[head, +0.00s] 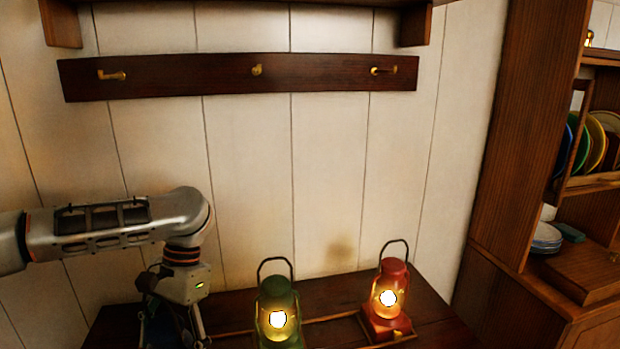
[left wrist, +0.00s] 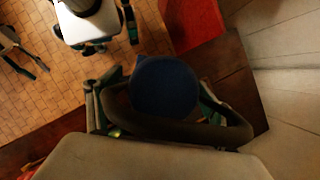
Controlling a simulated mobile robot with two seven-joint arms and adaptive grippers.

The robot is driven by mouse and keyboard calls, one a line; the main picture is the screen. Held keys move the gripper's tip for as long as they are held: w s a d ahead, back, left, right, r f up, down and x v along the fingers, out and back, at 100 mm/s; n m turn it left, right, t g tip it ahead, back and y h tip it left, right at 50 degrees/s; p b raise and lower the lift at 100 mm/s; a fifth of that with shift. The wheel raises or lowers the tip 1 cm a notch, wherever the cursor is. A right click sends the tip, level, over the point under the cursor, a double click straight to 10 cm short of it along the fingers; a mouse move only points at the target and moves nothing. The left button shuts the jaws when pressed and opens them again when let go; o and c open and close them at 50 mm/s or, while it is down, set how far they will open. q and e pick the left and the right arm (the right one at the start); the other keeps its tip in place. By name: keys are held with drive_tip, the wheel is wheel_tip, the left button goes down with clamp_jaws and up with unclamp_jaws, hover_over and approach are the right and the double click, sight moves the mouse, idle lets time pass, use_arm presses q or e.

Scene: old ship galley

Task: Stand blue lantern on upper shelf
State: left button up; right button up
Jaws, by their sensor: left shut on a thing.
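The blue lantern (head: 156,331) is low at the left in the head view, mostly hidden behind my left gripper (head: 188,333). In the left wrist view its round dark-blue top (left wrist: 165,87) sits between the fingers of my left gripper (left wrist: 160,108), which is shut on it. A thick dark curved bar, seemingly its handle, crosses in front. I cannot tell whether its base touches the surface below. The upper shelf (head: 250,2) shows only its lower edge at the top. My right gripper (left wrist: 28,68) appears small, open and empty at the left of the wrist view.
A lit green lantern (head: 280,308) and a lit red lantern (head: 393,292) stand on the dark wooden top (head: 335,305), right of my left gripper. A peg rail (head: 210,73) with three brass hooks runs below the shelf. A dish cupboard (head: 525,140) stands at the right.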

use_arm(q)
drive_tip(key=s+n+h, duration=0.1)
drive_tip(key=n, duration=0.1)
drive_tip(key=s+d+f+n, duration=0.1)
drive_tip(key=n, duration=0.1)
drive_tip(key=shift+f+n+h, duration=0.1)
drive_tip(key=shift+n+h, duration=0.2)
drive_tip(key=shift+h, duration=0.1)
idle(0.4)
drive_tip(key=shift+d, duration=0.1)
